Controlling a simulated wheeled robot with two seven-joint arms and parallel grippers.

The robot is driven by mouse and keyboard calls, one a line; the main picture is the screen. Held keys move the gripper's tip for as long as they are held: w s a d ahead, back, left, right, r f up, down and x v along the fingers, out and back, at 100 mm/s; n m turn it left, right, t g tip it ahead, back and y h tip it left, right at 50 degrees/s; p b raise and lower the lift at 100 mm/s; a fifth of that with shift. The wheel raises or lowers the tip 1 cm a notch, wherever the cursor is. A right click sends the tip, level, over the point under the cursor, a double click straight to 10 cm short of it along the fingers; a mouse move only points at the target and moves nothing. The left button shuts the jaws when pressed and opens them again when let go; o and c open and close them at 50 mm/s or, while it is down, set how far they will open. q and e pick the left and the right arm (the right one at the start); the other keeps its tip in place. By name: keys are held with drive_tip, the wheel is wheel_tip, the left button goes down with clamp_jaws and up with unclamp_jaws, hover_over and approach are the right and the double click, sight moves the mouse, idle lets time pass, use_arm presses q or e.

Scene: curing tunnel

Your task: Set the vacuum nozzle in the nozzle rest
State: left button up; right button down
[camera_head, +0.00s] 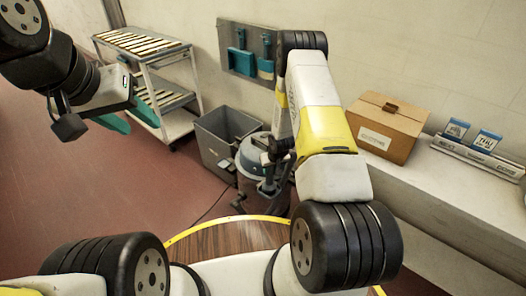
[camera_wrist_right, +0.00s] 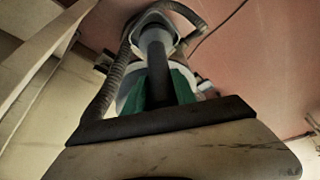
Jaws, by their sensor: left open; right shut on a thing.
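My right gripper (camera_wrist_right: 159,88) has its green fingers closed around a dark tube, the vacuum nozzle (camera_wrist_right: 156,62), in the right wrist view. A ribbed hose (camera_wrist_right: 106,88) loops beside the nozzle. In the head view the vacuum (camera_head: 251,158) stands on the floor beyond my right forearm, which partly hides it; the right gripper's fingers are not clear there. My left gripper (camera_head: 130,117) is open and empty at the upper left, with teal fingers, far from the vacuum. I cannot make out the nozzle rest with certainty.
A grey bin (camera_head: 217,140) stands left of the vacuum. A rack cart (camera_head: 165,85) is at the back left. A wall board (camera_head: 241,30) holds teal tools. A cardboard box (camera_head: 388,125) and a card stand (camera_head: 478,155) sit on the right ledge. The red floor at left is clear.

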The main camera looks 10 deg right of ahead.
drive_tip(key=shift+f, duration=0.5)
idle(0.3)
drive_tip(key=c, duration=0.9)
unclamp_jaws()
